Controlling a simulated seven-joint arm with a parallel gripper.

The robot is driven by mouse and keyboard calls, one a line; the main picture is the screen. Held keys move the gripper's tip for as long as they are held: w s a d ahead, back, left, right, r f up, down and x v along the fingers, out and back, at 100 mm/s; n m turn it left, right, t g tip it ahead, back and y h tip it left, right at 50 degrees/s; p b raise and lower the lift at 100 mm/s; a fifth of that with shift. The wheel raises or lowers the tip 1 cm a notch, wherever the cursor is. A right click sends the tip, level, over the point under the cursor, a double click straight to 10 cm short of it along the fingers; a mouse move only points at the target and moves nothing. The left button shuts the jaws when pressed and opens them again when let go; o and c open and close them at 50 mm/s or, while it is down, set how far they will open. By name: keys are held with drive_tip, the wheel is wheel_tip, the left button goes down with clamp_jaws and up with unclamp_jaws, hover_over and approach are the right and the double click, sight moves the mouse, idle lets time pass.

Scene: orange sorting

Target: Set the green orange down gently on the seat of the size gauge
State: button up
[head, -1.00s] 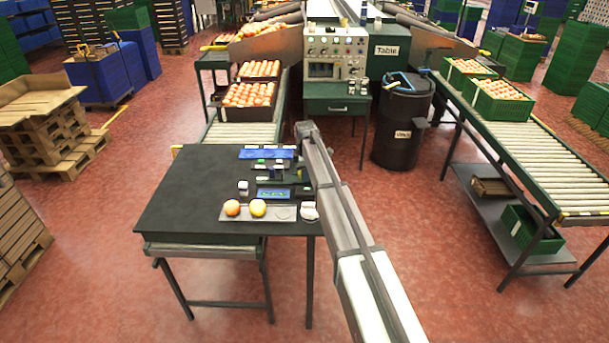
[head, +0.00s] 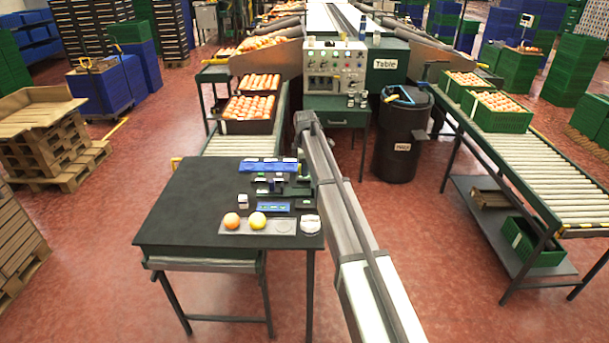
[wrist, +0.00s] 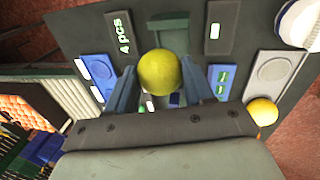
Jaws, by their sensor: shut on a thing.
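The green orange (wrist: 158,72), yellow-green in the picture, is between the two blue-grey fingers of my gripper (wrist: 160,77) in the wrist view. The gripper is shut on it. Beyond the orange is a dark green block (wrist: 168,28) on the table, which looks like part of the size gauge; its seat is hidden or cannot be made out. In the head view, dark green fixtures (head: 297,190) stand at the table's right side. My gripper and the held orange cannot be made out there. Whether the orange touches anything beneath it cannot be told.
A grey plate (head: 284,227) holds an orange fruit (head: 231,220) and a yellow one (head: 257,220). A white object (head: 310,225) is at its right end. A blue tray (head: 275,207) lies behind the plate. The left of the black table (head: 190,210) is clear.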

drive_tip(key=shift+r, duration=0.35)
drive_tip(key=shift+y, duration=0.4)
drive_tip(key=shift+a+f+m+y, duration=0.2)
drive_tip(key=shift+f+m+y, duration=0.25)
drive_tip(key=shift+y, duration=0.25)
drive_tip(key=shift+f, duration=3.8)
drive_tip(key=shift+f, duration=0.45)
drive_tip(key=o, duration=1.6)
drive_tip(key=shift+r, duration=0.1)
drive_tip(key=shift+r, duration=3.9)
